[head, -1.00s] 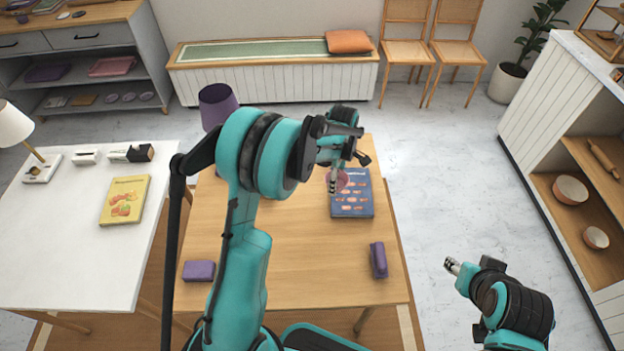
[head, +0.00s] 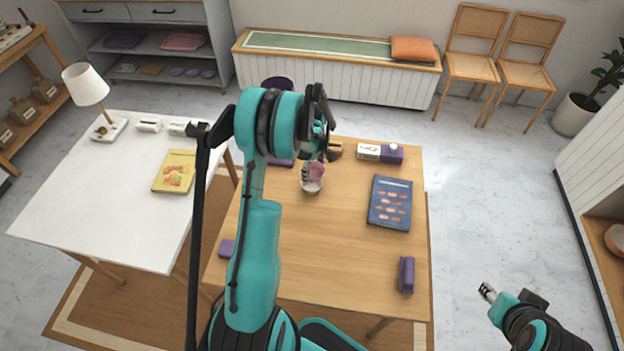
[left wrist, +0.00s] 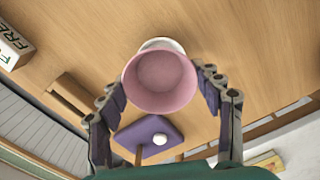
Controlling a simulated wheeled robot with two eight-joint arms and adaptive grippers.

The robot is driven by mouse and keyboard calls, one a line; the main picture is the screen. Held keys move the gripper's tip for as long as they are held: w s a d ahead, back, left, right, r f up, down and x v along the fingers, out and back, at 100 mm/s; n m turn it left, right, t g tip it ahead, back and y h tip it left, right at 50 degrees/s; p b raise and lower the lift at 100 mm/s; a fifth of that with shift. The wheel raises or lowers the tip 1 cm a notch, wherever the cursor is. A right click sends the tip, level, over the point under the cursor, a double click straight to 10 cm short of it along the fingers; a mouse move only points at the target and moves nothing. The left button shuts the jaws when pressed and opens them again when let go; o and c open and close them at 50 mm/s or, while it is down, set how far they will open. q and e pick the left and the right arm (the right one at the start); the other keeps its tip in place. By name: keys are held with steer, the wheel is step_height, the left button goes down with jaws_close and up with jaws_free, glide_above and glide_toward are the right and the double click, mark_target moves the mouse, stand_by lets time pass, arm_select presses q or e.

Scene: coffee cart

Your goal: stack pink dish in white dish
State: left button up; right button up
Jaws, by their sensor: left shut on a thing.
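The pink dish (left wrist: 160,85) is held between the fingers of my left gripper (left wrist: 160,92), its open side facing the wrist camera. It also shows in the head view (head: 317,169), under my left gripper (head: 314,163). The white dish (head: 312,187) is on the wooden table, directly below or just in front of the pink one. In the left wrist view only a rim of the white dish (left wrist: 160,43) shows past the pink dish. I cannot tell whether the two dishes touch. My right gripper (head: 488,292) is off the table's right side; its finger state is unclear.
A blue book (head: 390,203) lies right of the dishes. A white-and-purple carton (head: 380,153) lies at the back. A purple object (head: 406,274) is near the front right corner. A white table (head: 110,190) stands left. The wooden table's middle front is clear.

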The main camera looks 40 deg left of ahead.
mark_target(312, 175)
arm_select(q)
steer(key=shift+a+f, duration=0.35)
steer(key=shift+f, duration=0.05)
steer(key=shift+f+b, duration=0.6)
steer(key=shift+f, duration=1.2)
steer(key=shift+f+b, duration=0.45)
steer(key=shift+b, duration=0.1)
steer(key=shift+s+d, duration=0.15)
steer(key=o, duration=0.9)
steer(key=shift+o, duration=1.3)
steer(key=shift+f, duration=0.2)
steer(key=shift+r, duration=0.15)
